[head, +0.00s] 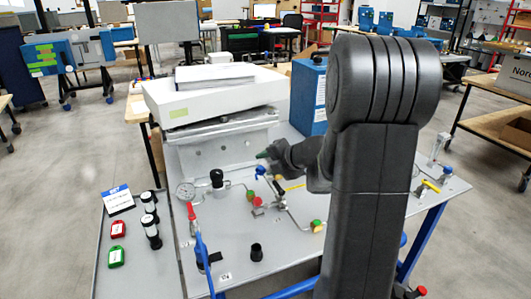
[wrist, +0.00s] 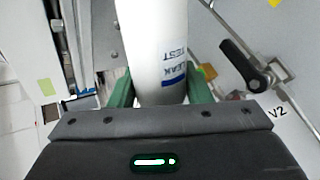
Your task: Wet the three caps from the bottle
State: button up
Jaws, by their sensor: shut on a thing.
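My gripper (wrist: 160,92) has its green fingers shut around a white bottle (wrist: 157,40) with a blue-banded label reading LEAK TEST. In the head view my gripper (head: 264,154) is above the back of the grey bench, beside the white housing; the bottle cannot be made out there.
The bench (head: 282,248) carries a pressure gauge (head: 186,191), a black-knobbed valve (head: 217,181) and a black cup (head: 256,252). A blue box (head: 308,95) stands behind. A black-handled valve marked V2 (wrist: 243,63) is right of the bottle.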

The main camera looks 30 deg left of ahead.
jog(key=shift+w+a+f, duration=0.1)
jog(key=shift+w+a, duration=0.15)
jog(key=shift+w, duration=0.05)
notch_tip(320, 180, down, 4)
jog(key=b, duration=0.4)
jog(key=shift+f+b, duration=0.15)
jog(key=shift+b, duration=0.2)
jog(key=shift+s+d, duration=0.1)
jog(key=shift+d, duration=0.05)
dwell(1.3)
notch_tip(320, 180, up, 5)
jog(key=p, duration=0.5)
